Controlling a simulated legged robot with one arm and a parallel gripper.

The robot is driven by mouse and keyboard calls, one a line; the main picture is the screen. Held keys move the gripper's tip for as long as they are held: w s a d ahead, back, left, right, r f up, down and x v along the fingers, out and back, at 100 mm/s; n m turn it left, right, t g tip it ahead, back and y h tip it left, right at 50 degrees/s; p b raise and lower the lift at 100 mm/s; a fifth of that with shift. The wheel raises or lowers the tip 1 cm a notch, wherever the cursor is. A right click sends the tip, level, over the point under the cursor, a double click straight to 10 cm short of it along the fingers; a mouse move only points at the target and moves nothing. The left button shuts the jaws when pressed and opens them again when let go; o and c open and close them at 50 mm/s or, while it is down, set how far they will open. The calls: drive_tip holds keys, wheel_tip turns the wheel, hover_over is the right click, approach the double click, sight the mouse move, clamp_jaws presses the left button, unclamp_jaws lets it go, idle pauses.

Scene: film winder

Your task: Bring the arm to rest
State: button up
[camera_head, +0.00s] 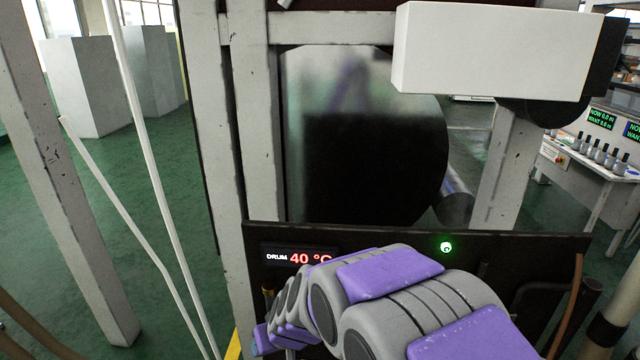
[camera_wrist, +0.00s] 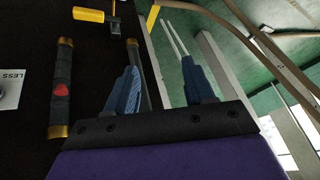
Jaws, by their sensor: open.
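My arm, grey with purple pads, reaches across the lower middle of the head view towards the lower left of a dark panel (camera_head: 380,241). My gripper (camera_wrist: 159,66) shows in the wrist view with its two blue fingers spread apart and nothing between them. The gripper is beside the dark panel (camera_wrist: 85,65), which fills the left of that view. A black bar with brass ends and a red mark (camera_wrist: 61,90) is to the left of the fingers. A second similar bar (camera_wrist: 133,55) is partly hidden behind the left finger. In the head view the fingers cannot be made out.
The panel's display (camera_head: 298,257) reads "DRUM 40 °C", and a green lamp (camera_head: 446,247) is lit. A large dark drum (camera_head: 370,150) stands behind. A yellow-handled lever (camera_wrist: 88,14) is near the bars. Pale posts (camera_head: 75,170) and a white box (camera_head: 490,50) stand around; green floor lies left.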

drive_tip(key=s+d+r+m+g+h, duration=0.2)
drive_tip(key=s+d+r+g, duration=0.1)
drive_tip(key=s+d, duration=0.9)
drive_tip(key=s+d+r+m+g+h, duration=0.2)
drive_tip(key=s+d+r+m, duration=0.1)
drive_tip(key=s+d, duration=0.9)
drive_tip(key=s+r, duration=0.1)
drive_tip(key=s, duration=0.4)
drive_tip(key=shift+s+d+r+g, duration=0.2)
drive_tip(key=shift+d+r+g, duration=0.05)
drive_tip(key=shift+g, duration=0.15)
drive_tip(key=shift+c, duration=0.4)
